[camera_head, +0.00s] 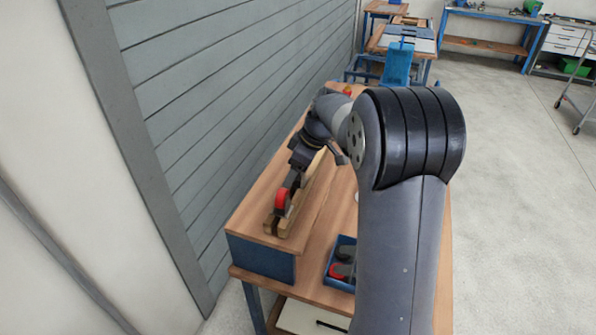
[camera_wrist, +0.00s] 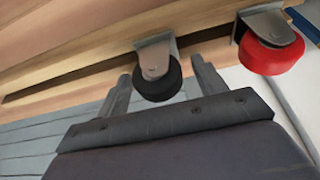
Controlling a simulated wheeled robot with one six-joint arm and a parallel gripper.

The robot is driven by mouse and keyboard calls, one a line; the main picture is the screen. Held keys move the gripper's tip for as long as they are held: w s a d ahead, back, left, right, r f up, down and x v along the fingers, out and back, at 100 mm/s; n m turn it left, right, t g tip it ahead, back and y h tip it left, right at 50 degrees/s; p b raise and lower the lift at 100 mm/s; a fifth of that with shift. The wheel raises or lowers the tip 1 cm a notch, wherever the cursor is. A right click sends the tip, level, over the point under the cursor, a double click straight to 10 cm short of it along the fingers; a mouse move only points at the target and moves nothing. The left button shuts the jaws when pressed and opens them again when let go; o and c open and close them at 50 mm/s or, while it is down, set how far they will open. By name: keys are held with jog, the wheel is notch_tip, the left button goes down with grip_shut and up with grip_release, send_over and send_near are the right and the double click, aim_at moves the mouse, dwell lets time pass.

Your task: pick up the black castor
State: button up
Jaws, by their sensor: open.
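The black castor (camera_wrist: 160,83) has a dark wheel and a grey metal bracket. In the wrist view it stands at a slot in a wooden rack (camera_wrist: 90,62). My gripper (camera_wrist: 160,70) is open, with one finger on each side of the castor's wheel. I cannot tell whether the fingers touch it. In the head view my gripper (camera_head: 295,170) is over the wooden rack (camera_head: 313,183) on the bench, and I cannot clearly make out the black castor there.
A red castor (camera_wrist: 268,50) sits in the same rack, close to the right of my gripper; it also shows in the head view (camera_head: 281,200). A blue bin (camera_head: 338,284) with red and dark items stands on the bench (camera_head: 318,262). A grey slatted wall (camera_head: 225,80) runs along the left.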

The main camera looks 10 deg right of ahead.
jog(key=shift+f, duration=0.1)
jog(key=c, duration=1.2)
jog(key=shift+o, duration=0.2)
